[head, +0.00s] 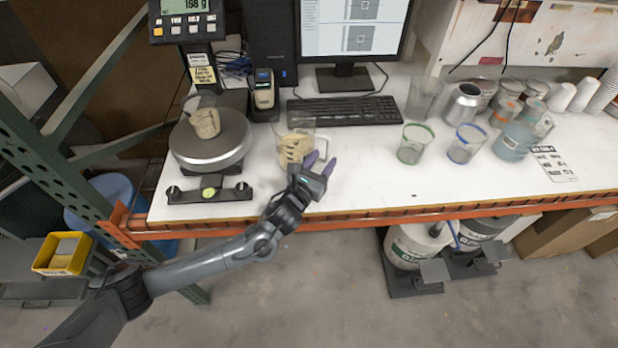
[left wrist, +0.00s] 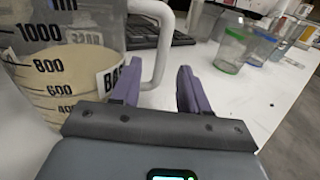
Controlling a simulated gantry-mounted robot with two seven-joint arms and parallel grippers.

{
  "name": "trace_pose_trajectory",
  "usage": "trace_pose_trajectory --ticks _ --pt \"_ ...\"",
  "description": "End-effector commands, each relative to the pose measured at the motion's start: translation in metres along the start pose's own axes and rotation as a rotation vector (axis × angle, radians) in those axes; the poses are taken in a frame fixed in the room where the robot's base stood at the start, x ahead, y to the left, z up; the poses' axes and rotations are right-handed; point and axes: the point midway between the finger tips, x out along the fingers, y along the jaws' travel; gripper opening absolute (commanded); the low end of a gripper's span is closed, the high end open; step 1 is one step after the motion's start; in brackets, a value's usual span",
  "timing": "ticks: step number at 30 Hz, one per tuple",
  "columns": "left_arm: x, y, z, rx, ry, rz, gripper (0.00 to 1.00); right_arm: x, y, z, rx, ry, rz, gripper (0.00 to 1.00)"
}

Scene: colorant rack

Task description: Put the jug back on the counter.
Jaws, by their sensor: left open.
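A clear jug (head: 292,148) with beige contents stands upright on the white counter (head: 375,185), in front of the keyboard. In the left wrist view the jug (left wrist: 62,75) fills the left side, with its printed scale and its white handle (left wrist: 164,45) showing. My left gripper (head: 321,165) is at the jug's handle side, low over the counter. Its two purple fingers are open, with the handle showing between and beyond them in the left wrist view (left wrist: 158,88). I cannot tell whether a finger touches the jug. My right gripper is not in view.
A round scale (head: 210,153) holds another cup (head: 204,122) with beige contents at the left. A keyboard (head: 345,110) lies behind the jug. Green-rimmed (head: 413,146) and blue-rimmed (head: 465,146) cups stand to the right. The counter between the jug and these cups is clear.

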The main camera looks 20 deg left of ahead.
Motion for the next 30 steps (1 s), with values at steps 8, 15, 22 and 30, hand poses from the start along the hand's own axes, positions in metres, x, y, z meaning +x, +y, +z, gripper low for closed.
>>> trace_pose_trajectory --ticks 8,15,22,30 --pt "-0.052 0.000 0.000 0.000 0.003 -0.001 0.45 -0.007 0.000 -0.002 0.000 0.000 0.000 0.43" --pt "-0.076 0.000 0.000 0.000 0.001 0.000 0.45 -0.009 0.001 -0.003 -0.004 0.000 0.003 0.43" --pt "-0.082 0.000 0.000 -0.001 0.000 0.000 0.45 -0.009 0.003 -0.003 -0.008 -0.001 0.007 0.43" --pt "-0.081 0.000 0.000 0.000 0.001 0.000 0.45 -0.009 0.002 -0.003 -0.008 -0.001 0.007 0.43"
